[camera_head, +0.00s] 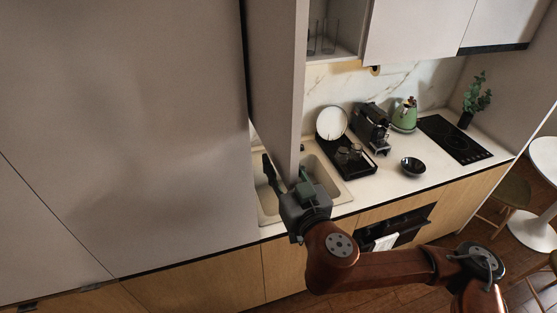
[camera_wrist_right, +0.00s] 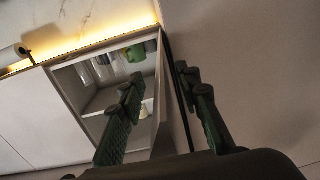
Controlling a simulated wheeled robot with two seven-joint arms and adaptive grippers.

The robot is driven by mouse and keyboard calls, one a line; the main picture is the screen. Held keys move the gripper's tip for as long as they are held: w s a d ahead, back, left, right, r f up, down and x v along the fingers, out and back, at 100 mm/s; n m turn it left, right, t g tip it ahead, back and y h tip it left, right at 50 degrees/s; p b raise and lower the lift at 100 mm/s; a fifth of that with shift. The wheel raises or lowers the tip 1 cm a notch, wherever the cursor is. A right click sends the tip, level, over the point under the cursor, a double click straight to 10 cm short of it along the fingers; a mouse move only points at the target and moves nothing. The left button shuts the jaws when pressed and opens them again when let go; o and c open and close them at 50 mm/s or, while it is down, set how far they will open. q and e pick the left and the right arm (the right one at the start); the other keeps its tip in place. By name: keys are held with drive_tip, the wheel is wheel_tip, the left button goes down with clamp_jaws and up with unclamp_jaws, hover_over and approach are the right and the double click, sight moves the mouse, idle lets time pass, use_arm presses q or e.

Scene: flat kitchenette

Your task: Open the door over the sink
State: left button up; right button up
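The grey door (camera_head: 275,80) over the sink stands swung out from its cabinet, and the shelf space (camera_head: 335,42) behind it is exposed on its right. In the right wrist view the door (camera_wrist_right: 176,105) appears as a narrow panel beside the open cabinet (camera_wrist_right: 90,98). My right gripper (camera_head: 286,178) is at the door's lower end, above the sink (camera_head: 328,176). Its fingers are spread, one on either side of the door, and they also show apart in the wrist view (camera_wrist_right: 165,105). I cannot tell whether either finger touches the door. My left gripper is not in view.
Glasses (camera_head: 329,38) stand inside the cabinet. A dish rack (camera_head: 350,162) with a white plate (camera_head: 331,123), a coffee machine (camera_head: 371,126), a green kettle (camera_head: 404,115) and a black bowl (camera_head: 412,166) occupy the counter. Large grey panels (camera_head: 120,130) fill the left side.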

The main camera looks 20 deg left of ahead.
drive_tip(key=shift+c, duration=0.4)
clamp_jaws()
